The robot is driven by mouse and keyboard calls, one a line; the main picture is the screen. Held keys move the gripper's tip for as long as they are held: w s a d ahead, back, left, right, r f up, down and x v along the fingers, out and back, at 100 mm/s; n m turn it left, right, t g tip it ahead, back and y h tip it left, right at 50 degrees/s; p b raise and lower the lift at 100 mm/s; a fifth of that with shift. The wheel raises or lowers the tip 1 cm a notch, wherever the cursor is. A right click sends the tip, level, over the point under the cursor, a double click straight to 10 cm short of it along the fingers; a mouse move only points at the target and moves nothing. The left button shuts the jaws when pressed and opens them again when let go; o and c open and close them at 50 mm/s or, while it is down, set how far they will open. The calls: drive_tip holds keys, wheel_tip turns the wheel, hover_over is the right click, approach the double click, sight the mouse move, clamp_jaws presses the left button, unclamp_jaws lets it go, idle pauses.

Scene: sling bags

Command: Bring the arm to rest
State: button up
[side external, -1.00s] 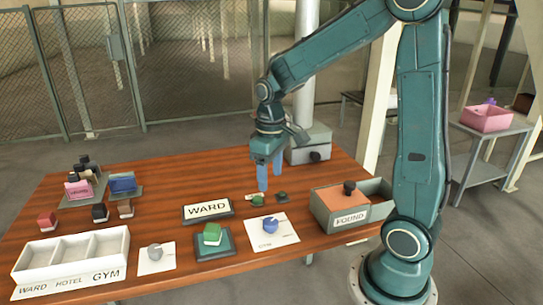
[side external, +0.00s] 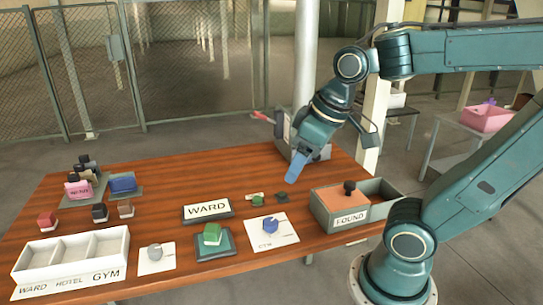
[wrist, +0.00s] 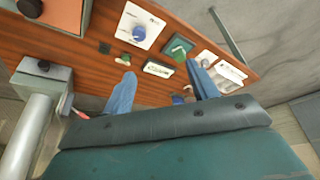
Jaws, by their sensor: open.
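My gripper (side external: 296,167) is raised above the right rear part of the wooden table, tilted down and to the left in the side view. In the wrist view my gripper (wrist: 161,92) shows two blue fingers spread apart with nothing between them. It is open and empty, apart from the bags on the table. My arm is bent, with its upper part reaching back to the right.
A grey box stands behind my gripper.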

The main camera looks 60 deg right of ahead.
drive_tip(key=shift+s+a+r+t, duration=0.1)
drive_tip(key=shift+s+a+t, duration=0.1)
drive_tip(key=shift+s, duration=0.4)
drive_tip(key=shift+s+a+r+t, duration=0.15)
drive_tip(key=shift+s+a+t, duration=0.1)
drive_tip(key=shift+s, duration=0.3)
drive_tip(key=shift+s+a+r+t, duration=0.1)
drive_tip(key=shift+s+a+t, duration=0.1)
drive_tip(key=shift+s, duration=0.4)
